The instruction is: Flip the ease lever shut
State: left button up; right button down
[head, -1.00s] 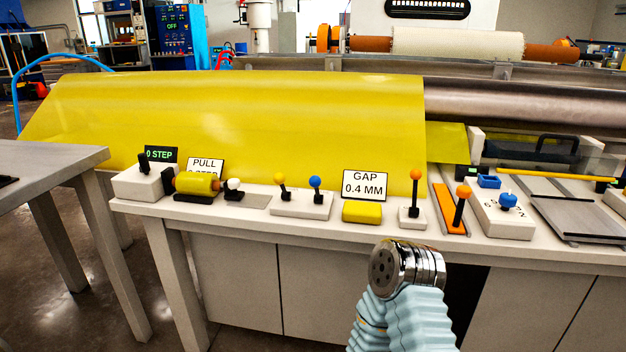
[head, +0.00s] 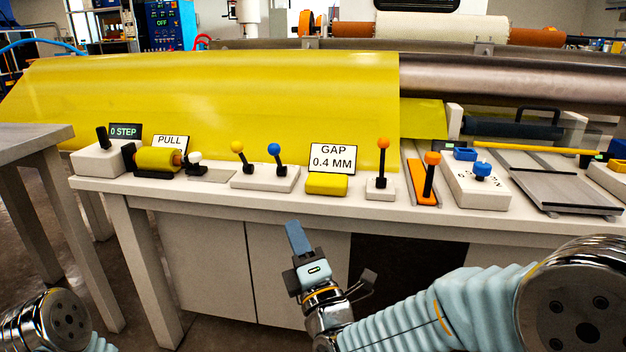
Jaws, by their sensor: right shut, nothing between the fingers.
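No lever carries a readable "ease" label, so I cannot tell which is the ease lever. A white base on the bench holds a yellow-knobbed lever (head: 238,149) and a blue-knobbed lever (head: 275,152). An orange-knobbed lever (head: 383,146) stands on its own small base right of the GAP 0.4 MM sign (head: 332,158). A second orange-knobbed lever (head: 431,162) rises from an orange strip. My right gripper (head: 293,232) is shut and empty, in front of the bench's front edge and below the levers, touching none. My left gripper is out of view.
A yellow block (head: 326,185) lies below the GAP sign. A yellow roller (head: 158,159) and white-knobbed lever (head: 195,158) sit at left. A blue knob (head: 482,169) sits on a white box at right. A yellow sheet (head: 220,95) slopes behind the controls. A grey table (head: 30,140) stands left.

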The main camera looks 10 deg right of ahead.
aim_at(276, 154)
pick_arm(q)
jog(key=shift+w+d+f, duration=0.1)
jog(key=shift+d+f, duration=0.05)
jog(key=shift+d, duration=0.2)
pick_arm(e)
jog(key=r, duration=0.1)
jog(key=s+d+r+t, duration=0.1)
jog(key=shift+s+r+n, duration=0.15)
jog(key=shift+r+n, duration=0.15)
jog(key=shift+n, duration=0.1)
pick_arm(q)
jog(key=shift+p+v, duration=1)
pick_arm(e)
jog(key=x, duration=1.4)
jog(key=shift+d, duration=0.1)
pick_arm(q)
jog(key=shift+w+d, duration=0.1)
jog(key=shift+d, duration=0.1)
pick_arm(e)
jog(key=shift+r, duration=0.1)
